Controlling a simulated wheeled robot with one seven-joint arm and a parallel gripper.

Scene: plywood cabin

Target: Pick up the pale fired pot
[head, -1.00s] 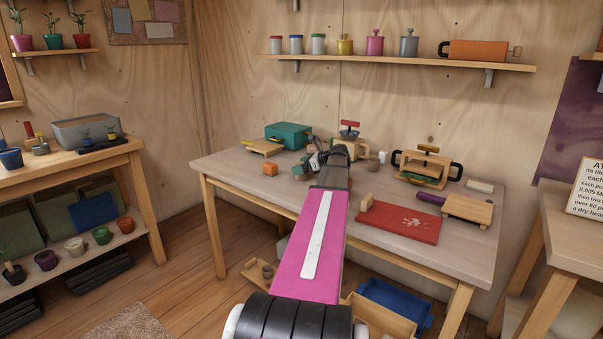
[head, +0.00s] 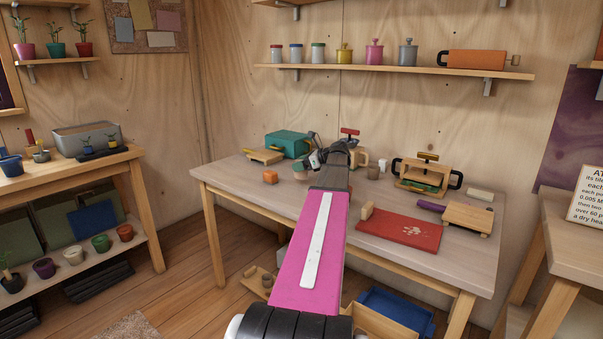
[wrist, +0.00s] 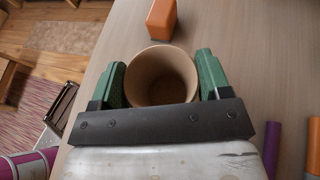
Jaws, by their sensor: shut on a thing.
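The pale fired pot (wrist: 161,77) is a round, tan, open-topped pot, seen from above into its empty inside in the wrist view. My gripper (wrist: 161,72) is shut on it, with one green finger against each side. The pot stays roughly upright between the fingers. In the head view my gripper (head: 309,164) is over the left part of the long worktable (head: 235,190), and my arm partly hides it and the pot. I cannot tell whether the pot is clear of the tabletop.
An orange block (head: 270,177) lies close by; it also shows in the wrist view (wrist: 162,20). A teal box (head: 287,145) stands behind. A small white cup (head: 382,164), a wooden press (head: 424,176) and a red board (head: 399,231) are to the right. The table's front left is clear.

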